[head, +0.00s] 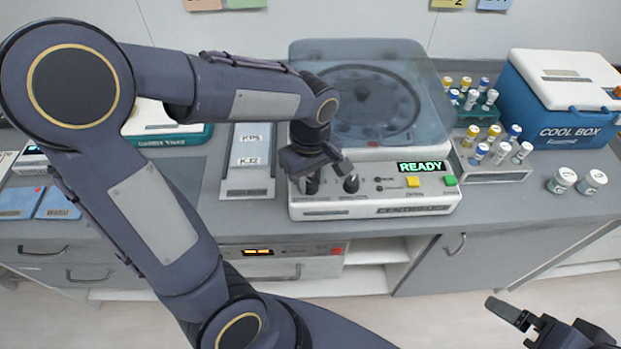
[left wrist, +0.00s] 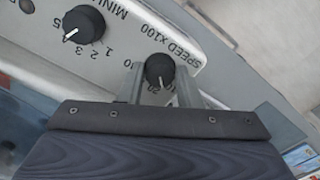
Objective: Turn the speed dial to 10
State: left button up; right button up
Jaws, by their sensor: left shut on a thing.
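The centrifuge (head: 377,206) stands on the counter with a clear lid and a lit READY display (head: 426,167). Its black speed dial (left wrist: 159,68) sits between the fingers of my left gripper (left wrist: 163,82), which is shut on it. The dial's white pointer points down in the left wrist view, but the number it meets is partly covered by the gripper. In the head view my left gripper (head: 312,178) comes down onto the left dial and largely hides it. The minutes dial (head: 351,184) is beside it, free. My right gripper (head: 518,322) is low at right, clear of the counter.
The minutes dial (left wrist: 84,24) is close to the fingers in the left wrist view. Yellow (head: 412,182) and green (head: 450,181) buttons are at the panel's right. A vial rack (head: 490,174), small jars and a cool box (head: 565,100) stand farther right.

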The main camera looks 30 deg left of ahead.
aim_at(310, 183)
pick_arm(q)
jog(key=shift+n, duration=1.5)
jog(key=o, duration=1)
jog(key=shift+c, duration=0.2)
notch_tip(310, 183, up, 8)
jog(key=shift+f, duration=0.1)
